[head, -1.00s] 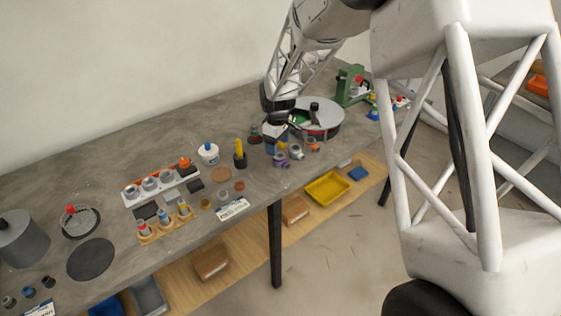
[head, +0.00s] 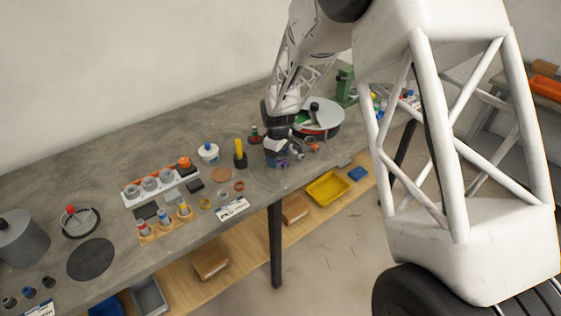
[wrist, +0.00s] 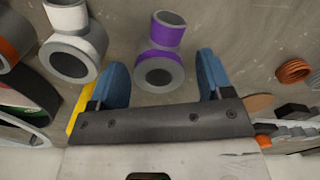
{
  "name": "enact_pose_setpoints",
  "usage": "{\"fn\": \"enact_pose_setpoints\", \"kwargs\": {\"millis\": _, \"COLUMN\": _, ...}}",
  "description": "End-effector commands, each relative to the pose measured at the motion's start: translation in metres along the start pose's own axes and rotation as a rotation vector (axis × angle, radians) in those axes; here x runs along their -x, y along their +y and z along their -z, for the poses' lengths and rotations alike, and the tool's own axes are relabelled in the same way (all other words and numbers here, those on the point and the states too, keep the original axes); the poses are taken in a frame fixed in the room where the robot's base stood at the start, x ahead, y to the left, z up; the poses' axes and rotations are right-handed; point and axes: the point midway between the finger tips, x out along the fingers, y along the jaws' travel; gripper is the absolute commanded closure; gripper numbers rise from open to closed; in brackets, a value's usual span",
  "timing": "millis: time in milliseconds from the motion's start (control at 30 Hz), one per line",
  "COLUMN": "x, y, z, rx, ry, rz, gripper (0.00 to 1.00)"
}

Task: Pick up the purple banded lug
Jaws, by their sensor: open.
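The purple banded lug (wrist: 160,62) is a grey ring with a purple band and a short grey neck that also carries a purple band. In the wrist view it lies on the bench between and just beyond the blue fingers of my gripper (wrist: 162,82). The fingers are open, one on each side, with a gap to the lug.
An orange ring (wrist: 294,70) lies to the right. A black holder with a yellow peg (head: 239,154) stands nearby.

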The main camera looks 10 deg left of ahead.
Motion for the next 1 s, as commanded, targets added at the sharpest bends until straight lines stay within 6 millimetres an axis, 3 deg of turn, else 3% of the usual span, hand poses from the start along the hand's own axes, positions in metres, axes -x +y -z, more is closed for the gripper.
{"fn": "enact_pose_setpoints", "kwargs": {"millis": 133, "x": -0.0081, "y": 0.0001, "z": 0.0001, "rx": 0.000, "ry": 0.000, "rz": 0.000, "gripper": 0.27}}
{"fn": "enact_pose_setpoints", "kwargs": {"millis": 667, "x": -0.0083, "y": 0.0000, "z": 0.0001, "rx": 0.000, "ry": 0.000, "rz": -0.001, "gripper": 0.27}}
{"fn": "enact_pose_setpoints", "kwargs": {"millis": 1000, "x": -0.0083, "y": 0.0001, "z": 0.0001, "rx": 0.000, "ry": 0.000, "rz": -0.001, "gripper": 0.76}}
